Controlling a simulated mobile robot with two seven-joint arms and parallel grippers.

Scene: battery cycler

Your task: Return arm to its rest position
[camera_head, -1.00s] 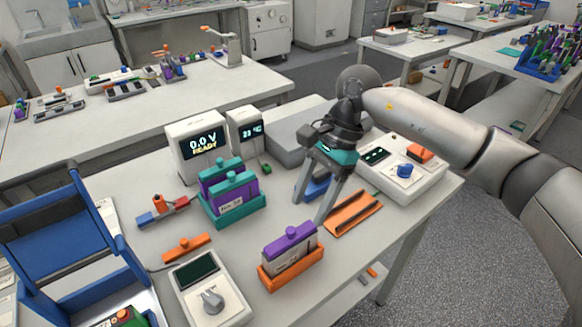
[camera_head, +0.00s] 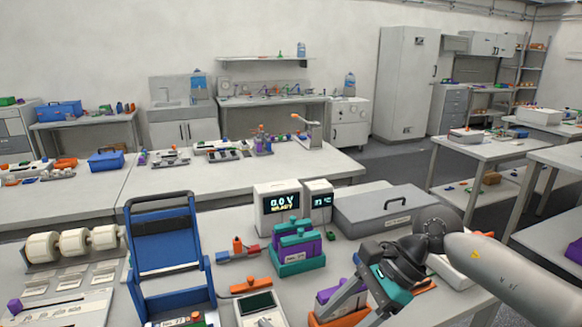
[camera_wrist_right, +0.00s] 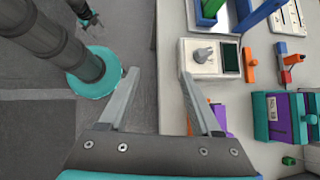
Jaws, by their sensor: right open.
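My right gripper (camera_head: 352,306) is in the lower right of the head view, with its arm coming in from the right. In the right wrist view its two grey fingers (camera_wrist_right: 158,74) are spread apart with nothing held between them. The floor and the table's edge show beyond the gap. The purple module in its orange holder (camera_head: 338,313) is partly hidden behind the gripper in the head view. A small dark and teal part at the top of the right wrist view looks like my left gripper (camera_wrist_right: 90,18); its jaws are too small to read.
The table holds a knob meter (camera_head: 258,303), purple modules in a teal holder (camera_head: 298,265), a display unit (camera_head: 278,210), a grey case (camera_head: 395,212) and a blue rack (camera_head: 165,245). Open floor (camera_wrist_right: 40,125) lies beside the table's edge.

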